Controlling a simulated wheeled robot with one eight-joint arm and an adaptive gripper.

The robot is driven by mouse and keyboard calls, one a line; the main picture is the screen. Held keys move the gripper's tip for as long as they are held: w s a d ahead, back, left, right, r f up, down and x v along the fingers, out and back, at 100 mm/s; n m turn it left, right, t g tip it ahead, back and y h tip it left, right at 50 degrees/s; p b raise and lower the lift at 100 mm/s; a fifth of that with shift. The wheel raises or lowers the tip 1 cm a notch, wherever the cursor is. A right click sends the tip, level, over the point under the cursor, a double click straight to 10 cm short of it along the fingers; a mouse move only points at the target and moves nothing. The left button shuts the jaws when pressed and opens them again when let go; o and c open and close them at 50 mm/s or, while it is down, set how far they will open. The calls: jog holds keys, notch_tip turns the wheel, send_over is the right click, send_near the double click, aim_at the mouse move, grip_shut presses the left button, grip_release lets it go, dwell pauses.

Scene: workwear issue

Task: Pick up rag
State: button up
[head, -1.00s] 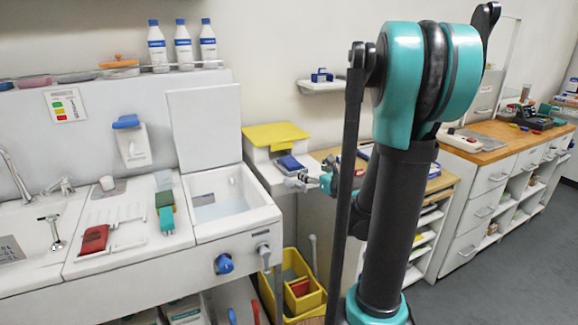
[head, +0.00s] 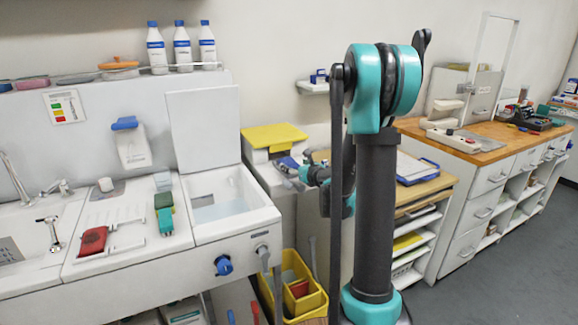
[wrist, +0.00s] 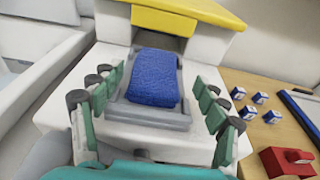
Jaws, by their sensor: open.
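A blue rag (wrist: 153,78), rough like terry cloth, lies on a grey tray-like ledge (wrist: 178,120) at the front of a white box with a yellow lid. My gripper (wrist: 155,97) is open and empty, with its green and dark finger pads to the left and right of the rag. The pads appear apart from the rag. In the head view the rag (head: 288,163) is a small blue patch, partly covered by my gripper (head: 300,172).
The yellow-lidded box (head: 274,137) stands between the white sink unit (head: 240,240) and a wooden-topped cabinet (head: 440,183). Small blue-white boxes (wrist: 260,97) and a red object (wrist: 288,162) lie to the right. A yellow bin (head: 318,302) is below.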

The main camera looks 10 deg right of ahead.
aim_at(289, 162)
jog(key=x, duration=0.4)
jog(key=shift+w+a, duration=0.2)
jog(key=shift+a, duration=0.15)
jog(key=shift+c, duration=0.5)
jog(key=c, duration=1.2)
jog(key=shift+c, duration=0.2)
jog(key=shift+r, duration=0.1)
